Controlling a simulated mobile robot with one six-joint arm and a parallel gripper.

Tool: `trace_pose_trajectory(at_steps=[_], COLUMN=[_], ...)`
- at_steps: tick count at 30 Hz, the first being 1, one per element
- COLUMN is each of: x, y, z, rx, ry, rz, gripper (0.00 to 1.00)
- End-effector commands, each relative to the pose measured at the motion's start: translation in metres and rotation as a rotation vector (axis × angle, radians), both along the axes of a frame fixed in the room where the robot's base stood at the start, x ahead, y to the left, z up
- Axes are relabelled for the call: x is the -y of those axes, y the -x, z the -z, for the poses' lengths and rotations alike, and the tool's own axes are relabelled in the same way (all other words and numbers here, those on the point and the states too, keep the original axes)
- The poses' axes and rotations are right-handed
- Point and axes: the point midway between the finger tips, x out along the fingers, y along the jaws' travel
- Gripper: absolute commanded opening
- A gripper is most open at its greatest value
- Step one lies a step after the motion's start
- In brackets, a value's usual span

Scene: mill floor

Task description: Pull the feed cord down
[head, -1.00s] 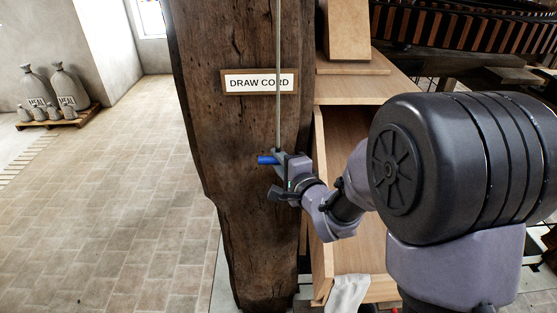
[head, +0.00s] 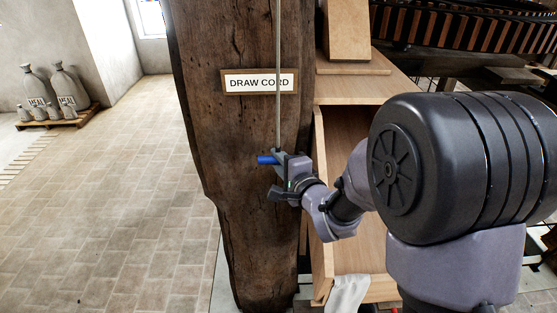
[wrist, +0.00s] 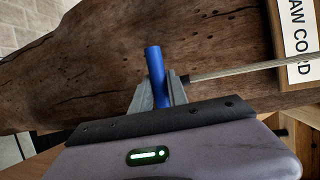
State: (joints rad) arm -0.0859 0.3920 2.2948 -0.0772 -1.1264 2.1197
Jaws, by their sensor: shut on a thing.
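The feed cord (head: 278,118) hangs straight down in front of a dark wooden post, past a sign reading "DRAW CORD" (head: 259,81). A blue handle (head: 266,160) is at the cord's lower end. My gripper (head: 281,171) is shut on the blue handle, below the sign. In the wrist view the blue handle (wrist: 155,75) sticks out from between the grey fingers (wrist: 158,93). The cord (wrist: 240,69) runs off to the right there, towards the sign (wrist: 300,40). The part of the handle inside the fingers is hidden.
The thick wooden post (head: 235,180) stands right behind the cord and handle. A light wooden chute (head: 355,190) is to its right, with a pale cloth (head: 347,293) at its bottom. Meal sacks (head: 66,90) stand on a pallet at the far left. The tiled floor between is clear.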

Motion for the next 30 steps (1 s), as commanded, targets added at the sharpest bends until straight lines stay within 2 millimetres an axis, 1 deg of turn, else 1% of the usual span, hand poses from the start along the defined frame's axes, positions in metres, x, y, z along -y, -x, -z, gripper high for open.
trace_pose_trajectory(at_steps=[9,12,14,17,21,24,26,30], x=[0.0,0.0,0.0,0.0,0.0,0.0,0.0,0.0], y=[0.0,0.0,0.0,0.0,0.0,0.0,0.0,0.0], z=[0.0,0.004,0.01,0.027,0.056,0.073,0.076,0.072], rx=[0.0,0.0,0.0,0.0,0.0,0.0,-0.001,-0.001], ry=[0.0,0.0,0.0,0.0,0.0,0.0,-0.001,-0.001], rz=[0.0,0.0,0.0,-0.001,-0.001,-0.001,0.0,0.0], gripper=[0.0,0.0,0.0,0.0,0.0,0.0,0.0,0.0])
